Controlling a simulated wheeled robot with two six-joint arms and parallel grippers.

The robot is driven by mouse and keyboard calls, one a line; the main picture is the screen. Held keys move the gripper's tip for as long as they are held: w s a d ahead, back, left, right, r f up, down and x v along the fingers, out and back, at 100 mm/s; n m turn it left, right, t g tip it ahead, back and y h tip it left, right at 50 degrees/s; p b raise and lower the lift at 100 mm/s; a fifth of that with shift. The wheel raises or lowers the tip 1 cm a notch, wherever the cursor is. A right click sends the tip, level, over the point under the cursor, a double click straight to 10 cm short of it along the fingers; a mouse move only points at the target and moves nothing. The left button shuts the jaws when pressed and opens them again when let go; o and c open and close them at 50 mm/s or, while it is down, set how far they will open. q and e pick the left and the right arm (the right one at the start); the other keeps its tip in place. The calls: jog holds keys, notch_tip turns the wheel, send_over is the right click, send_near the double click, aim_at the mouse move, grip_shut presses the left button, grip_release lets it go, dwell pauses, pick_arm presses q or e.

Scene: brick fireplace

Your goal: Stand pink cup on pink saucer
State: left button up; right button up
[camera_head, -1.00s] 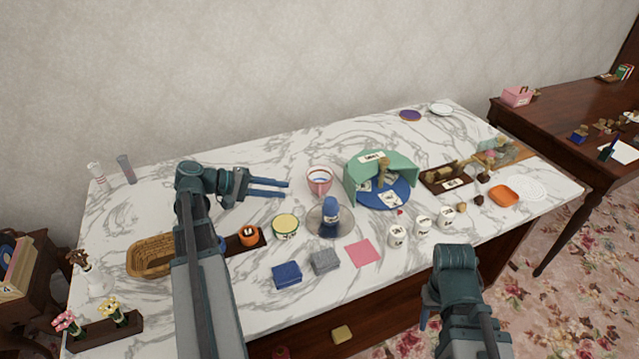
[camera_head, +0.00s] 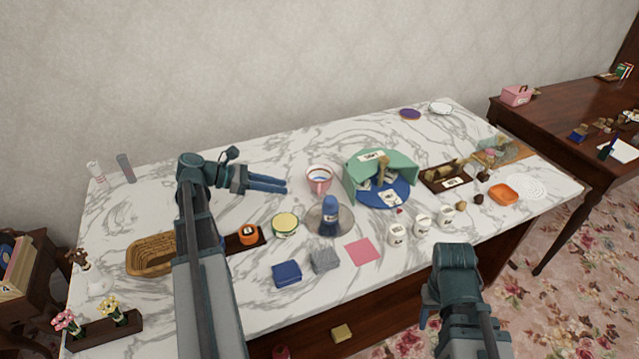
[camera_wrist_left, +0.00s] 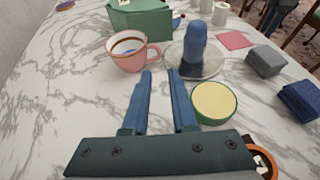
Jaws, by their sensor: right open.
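The pink cup (camera_head: 319,181) stands upright on the marble table, right of my left gripper's fingertips. I cannot make out a pink saucer; a flat pink square (camera_head: 362,251) lies near the front.
A yellow-topped green tin (camera_head: 285,224) is in front of the gripper. The table behind the cup is clear.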

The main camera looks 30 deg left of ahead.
pick_arm(q)
jog(key=b, duration=0.2)
send_near(319, 194)
jog(key=x, duration=0.4)
jog(key=shift+a+f, duration=0.15)
jog(key=shift+f, duration=0.05)
jog(key=shift+w+d+f, duration=0.1)
jog(key=shift+w+d, duration=0.3)
jog(key=shift+d, duration=0.05)
jog(key=b+x, duration=0.2)
jog(key=x, duration=0.3)
jog(key=shift+f+b, duration=0.15)
jog(key=shift+b, duration=0.15)
grip_shut()
dwell(0.4)
